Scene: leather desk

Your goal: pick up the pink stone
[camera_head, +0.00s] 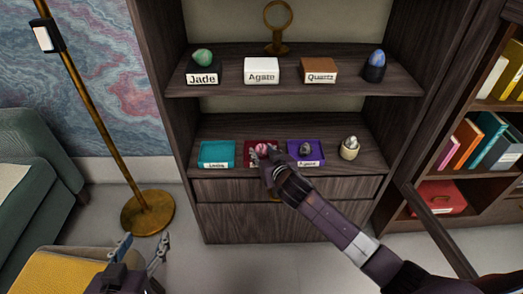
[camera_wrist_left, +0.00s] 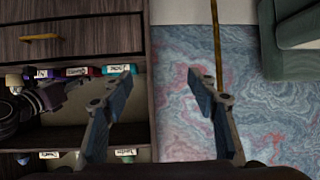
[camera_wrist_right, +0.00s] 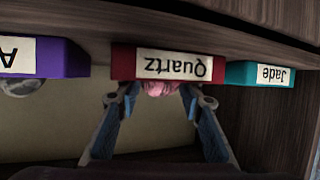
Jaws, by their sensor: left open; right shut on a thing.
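The pink stone (camera_head: 262,148) is at the red stand (camera_head: 249,161) on the lower shelf, partly hidden by my right gripper (camera_head: 266,155). In the right wrist view, which is upside down, the pink stone (camera_wrist_right: 160,89) sits between the fingertips of my right gripper (camera_wrist_right: 161,92), beside the red stand labelled Quartz (camera_wrist_right: 123,63). The right gripper is shut on the stone. I cannot tell whether the stone still touches the stand. My left gripper (camera_head: 141,250) is open and empty at the lower left, away from the shelf; its spread fingers also show in the left wrist view (camera_wrist_left: 160,78).
A teal stand (camera_head: 217,151) and a purple stand (camera_head: 305,149) with a grey stone flank the red one. A pale egg-shaped stone in a cup (camera_head: 350,148) stands further right. The upper shelf (camera_head: 225,85) is close above. A brass lamp (camera_head: 150,212) stands at left.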

